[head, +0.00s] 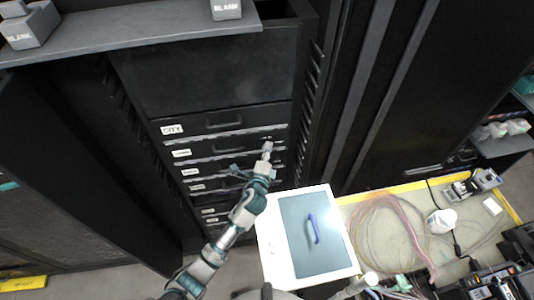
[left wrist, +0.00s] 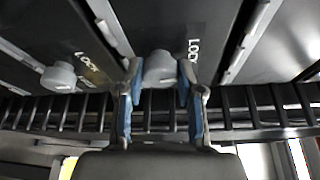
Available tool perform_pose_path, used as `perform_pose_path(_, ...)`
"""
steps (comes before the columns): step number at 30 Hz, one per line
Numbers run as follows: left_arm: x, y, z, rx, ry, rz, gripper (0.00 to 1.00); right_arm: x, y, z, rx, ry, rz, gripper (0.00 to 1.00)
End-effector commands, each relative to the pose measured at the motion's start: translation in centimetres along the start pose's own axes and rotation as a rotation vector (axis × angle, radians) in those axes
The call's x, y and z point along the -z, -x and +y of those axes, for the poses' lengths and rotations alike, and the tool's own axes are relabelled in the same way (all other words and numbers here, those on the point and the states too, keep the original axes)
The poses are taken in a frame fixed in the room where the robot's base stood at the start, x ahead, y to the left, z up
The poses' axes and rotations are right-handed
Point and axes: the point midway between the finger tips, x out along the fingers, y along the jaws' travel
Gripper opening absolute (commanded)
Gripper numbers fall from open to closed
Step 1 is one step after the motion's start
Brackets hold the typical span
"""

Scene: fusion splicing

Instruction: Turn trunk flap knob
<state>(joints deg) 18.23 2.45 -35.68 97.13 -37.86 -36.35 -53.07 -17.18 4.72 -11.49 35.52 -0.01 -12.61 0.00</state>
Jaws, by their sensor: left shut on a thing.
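My left gripper (head: 267,150) is at the right end of the stacked flaps in the black cabinet. In the left wrist view its two blue-padded fingers (left wrist: 160,80) are shut on a grey round knob (left wrist: 160,66), one finger on each side. A partly hidden label reading "LO…" (left wrist: 193,48) is beside this knob on the dark flap. A second grey knob (left wrist: 59,77) is on the neighbouring flap to the left, apart from the fingers. In the head view the held knob is too small to make out. My right gripper does not show.
The top flap is labelled "CITY" (head: 172,130), with several labelled flaps below. A grey shelf (head: 130,30) with boxes is above. A bench (head: 375,205) with loose cables is further right.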

Motion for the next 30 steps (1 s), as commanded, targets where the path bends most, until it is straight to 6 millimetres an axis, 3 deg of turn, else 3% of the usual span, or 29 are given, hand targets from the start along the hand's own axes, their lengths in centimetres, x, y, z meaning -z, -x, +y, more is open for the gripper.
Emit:
perform_pose_path(13,0.0,0.0,0.4,-0.005,0.01,0.0,0.02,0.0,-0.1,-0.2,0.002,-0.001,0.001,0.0)
perform_pose_path(14,0.0,0.0,0.4,-0.005,0.01,0.0,0.39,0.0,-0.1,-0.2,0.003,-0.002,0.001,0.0)
perform_pose_path(17,0.0,0.0,0.4,-0.004,0.01,0.0,0.62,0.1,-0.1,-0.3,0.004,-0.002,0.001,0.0)
perform_pose_path(26,0.0,0.2,0.1,0.001,0.009,0.0,0.62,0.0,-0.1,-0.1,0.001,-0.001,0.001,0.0)
perform_pose_path(30,0.1,1.4,0.1,0.001,0.01,0.001,0.62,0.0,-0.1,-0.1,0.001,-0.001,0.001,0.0)
